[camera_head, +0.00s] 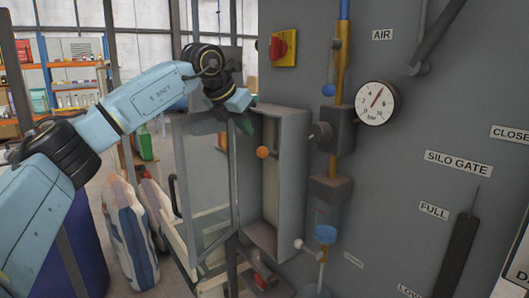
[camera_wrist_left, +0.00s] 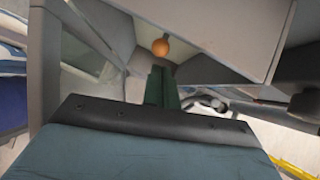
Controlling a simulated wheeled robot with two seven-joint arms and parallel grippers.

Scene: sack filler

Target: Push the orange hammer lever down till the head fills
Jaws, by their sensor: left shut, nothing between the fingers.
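The orange hammer lever shows as an orange ball knob (camera_head: 262,152) inside an open grey box on the machine's panel. The knob also shows in the left wrist view (camera_wrist_left: 161,46), just beyond the fingertips. Its stem is not clear in either view. My left gripper (camera_head: 244,125) is at the top left edge of the box, above and left of the knob. Its green fingers (camera_wrist_left: 162,88) are shut together with nothing between them and appear apart from the knob. My right gripper is not in view.
The grey box (camera_head: 292,180) has a framed door (camera_head: 205,195) standing open to the left, close to my left gripper. A pressure gauge (camera_head: 376,103), a red knob (camera_head: 279,48) and pipework are on the panel. White sacks (camera_head: 130,240) stand at lower left.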

